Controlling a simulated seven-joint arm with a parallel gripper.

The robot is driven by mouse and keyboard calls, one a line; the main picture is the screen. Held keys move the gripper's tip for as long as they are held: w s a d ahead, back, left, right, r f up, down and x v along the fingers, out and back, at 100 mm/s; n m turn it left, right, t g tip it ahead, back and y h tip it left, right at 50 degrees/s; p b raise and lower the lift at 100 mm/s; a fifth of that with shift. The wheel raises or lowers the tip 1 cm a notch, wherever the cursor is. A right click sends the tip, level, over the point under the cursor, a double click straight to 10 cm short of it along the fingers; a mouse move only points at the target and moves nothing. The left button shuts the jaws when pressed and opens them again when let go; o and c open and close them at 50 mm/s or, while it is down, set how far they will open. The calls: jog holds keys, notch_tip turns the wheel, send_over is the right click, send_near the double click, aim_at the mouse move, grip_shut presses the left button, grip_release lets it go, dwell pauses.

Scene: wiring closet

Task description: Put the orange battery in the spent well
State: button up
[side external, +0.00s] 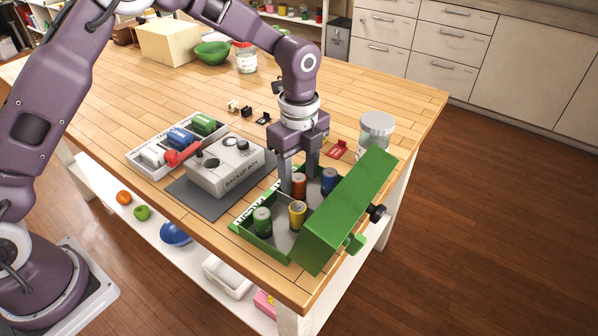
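The orange battery (299,186) stands upright in the open green box (281,256) near the table's right front corner. My gripper (299,181) points straight down over it, with one finger on either side. I cannot tell whether the fingers touch the battery. A green battery (262,223), a yellow battery (297,214) and a blue battery (330,181) also stand in the box.
The box's raised green lid (345,211) slopes up on its right side. A grey backup box (225,164) with a red-handled lever sits to the left, beside a tray of colored blocks (150,155). A lidded jar (376,130) stands behind the lid.

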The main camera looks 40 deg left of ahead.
aim_at(299, 178)
notch_tip(299, 178, up, 12)
jog(key=s+a+r+n+t, duration=0.3)
jog(key=s+a+r+n, duration=0.4)
jog(key=s+r, duration=0.4)
jog(key=s+a+f+n+t, duration=0.1)
jog(key=s+a+f+n, duration=0.1)
jog(key=s+n, duration=0.4)
jog(key=s+a+f+n+t, duration=0.1)
jog(key=s+a+f+n, duration=0.1)
jog(key=s+n, duration=0.5)
jog(key=s+f, duration=0.1)
jog(key=s, duration=0.3)
jog(key=shift+s+n+t, duration=0.25)
jog(key=shift+n+t, duration=0.05)
